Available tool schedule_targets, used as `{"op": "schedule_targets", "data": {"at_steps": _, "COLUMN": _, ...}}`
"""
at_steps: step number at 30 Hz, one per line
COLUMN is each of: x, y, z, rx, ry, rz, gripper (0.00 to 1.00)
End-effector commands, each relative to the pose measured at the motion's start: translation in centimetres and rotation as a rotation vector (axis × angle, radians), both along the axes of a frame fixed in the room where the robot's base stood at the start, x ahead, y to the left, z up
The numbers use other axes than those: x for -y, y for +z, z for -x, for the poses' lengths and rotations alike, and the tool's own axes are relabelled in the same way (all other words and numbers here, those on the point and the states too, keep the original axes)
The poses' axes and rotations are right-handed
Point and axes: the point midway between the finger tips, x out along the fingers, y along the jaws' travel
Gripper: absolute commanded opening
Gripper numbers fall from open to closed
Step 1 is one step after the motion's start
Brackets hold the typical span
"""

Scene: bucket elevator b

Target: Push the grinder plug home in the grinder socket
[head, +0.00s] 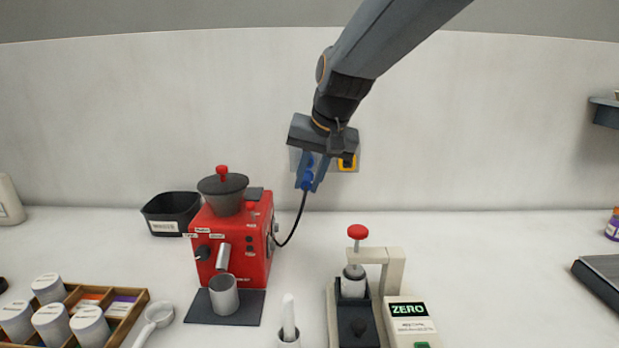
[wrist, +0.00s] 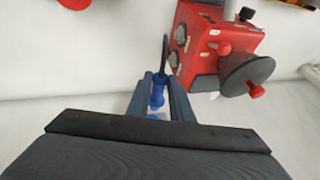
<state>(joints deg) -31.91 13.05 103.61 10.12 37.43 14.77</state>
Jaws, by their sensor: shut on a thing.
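The blue grinder plug (head: 308,178) is between the fingers of my gripper (head: 312,178), up against the back wall, with its black cable hanging down and curving to the red grinder (head: 240,240). In the wrist view the plug (wrist: 157,97) sits between the two fingers of my gripper (wrist: 160,95). The gripper is shut on it. The wall outlet plate (head: 349,166) shows partly beside the gripper, with a yellow-framed socket on its right; the rest of it is hidden. I cannot tell how far the plug is in a socket.
A black bin (head: 172,212) stands left of the grinder, and a steel cup (head: 224,294) stands in front of it. A press with a red knob (head: 358,232) stands to the right. A wooden tray (head: 130,318) with white jars is at the front left. The counter below the outlet is clear.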

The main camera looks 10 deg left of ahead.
Motion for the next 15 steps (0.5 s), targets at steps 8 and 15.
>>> {"op": "schedule_targets", "data": {"at_steps": 8, "x": -0.2, "y": 0.1, "z": 0.1, "rx": 0.01, "ry": 0.005, "rz": -0.001, "gripper": 0.0}}
{"op": "schedule_targets", "data": {"at_steps": 15, "x": -0.7, "y": 0.1, "z": -1.9, "rx": 0.01, "ry": 0.006, "rz": -0.001, "gripper": 0.0}}
